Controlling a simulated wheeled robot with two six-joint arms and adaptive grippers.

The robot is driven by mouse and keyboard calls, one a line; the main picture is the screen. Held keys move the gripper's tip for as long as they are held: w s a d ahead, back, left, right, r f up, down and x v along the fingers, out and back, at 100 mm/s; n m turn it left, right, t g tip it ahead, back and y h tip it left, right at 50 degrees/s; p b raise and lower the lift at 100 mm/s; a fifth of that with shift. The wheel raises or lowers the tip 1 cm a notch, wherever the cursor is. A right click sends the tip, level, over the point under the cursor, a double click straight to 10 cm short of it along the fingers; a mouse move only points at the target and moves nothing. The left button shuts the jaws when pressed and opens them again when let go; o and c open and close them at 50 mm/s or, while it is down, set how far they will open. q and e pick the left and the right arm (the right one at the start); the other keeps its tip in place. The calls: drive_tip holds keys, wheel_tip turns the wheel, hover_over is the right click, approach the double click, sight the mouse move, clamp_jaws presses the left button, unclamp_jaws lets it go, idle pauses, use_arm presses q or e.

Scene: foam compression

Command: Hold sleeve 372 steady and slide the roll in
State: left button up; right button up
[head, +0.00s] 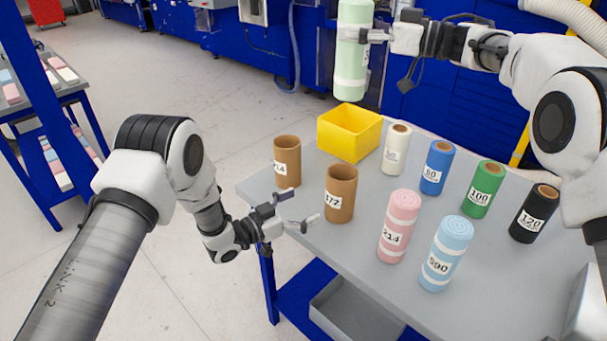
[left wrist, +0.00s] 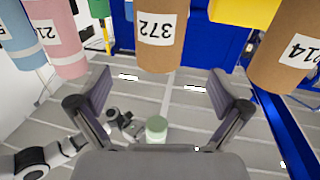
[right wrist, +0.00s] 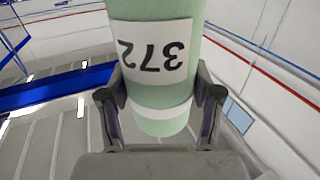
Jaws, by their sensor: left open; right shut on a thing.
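Sleeve 372 (head: 340,195), a brown open tube, stands upright near the left edge of the grey table. In the left wrist view, sleeve 372 (left wrist: 160,52) is ahead of the left gripper, roughly between the directions of its fingers. My left gripper (head: 303,208) is open and empty, low beside the sleeve on its left, apart from it. My right gripper (head: 367,35) is shut on a pale green roll (head: 352,70), upright high above the back of the table. The roll's label reads 372 in the right wrist view (right wrist: 155,50), upside down there. Its top is cut off in the head view.
Brown sleeve 214 (head: 288,165) stands behind sleeve 372. A yellow bin (head: 350,135) is at the back. Pink roll 214 (head: 398,228), blue roll 590 (head: 446,255) and several white, blue, green and black cylinders stand to the right. The table (head: 350,250) is bare at its front-left edge.

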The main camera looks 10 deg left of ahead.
sight(341, 185)
use_arm(q)
drive_tip(key=x, duration=0.8)
drive_tip(key=r+x, duration=0.1)
drive_tip(key=x, duration=0.3)
drive_tip(key=c, duration=1.1)
drive_tip(key=o, duration=1.1)
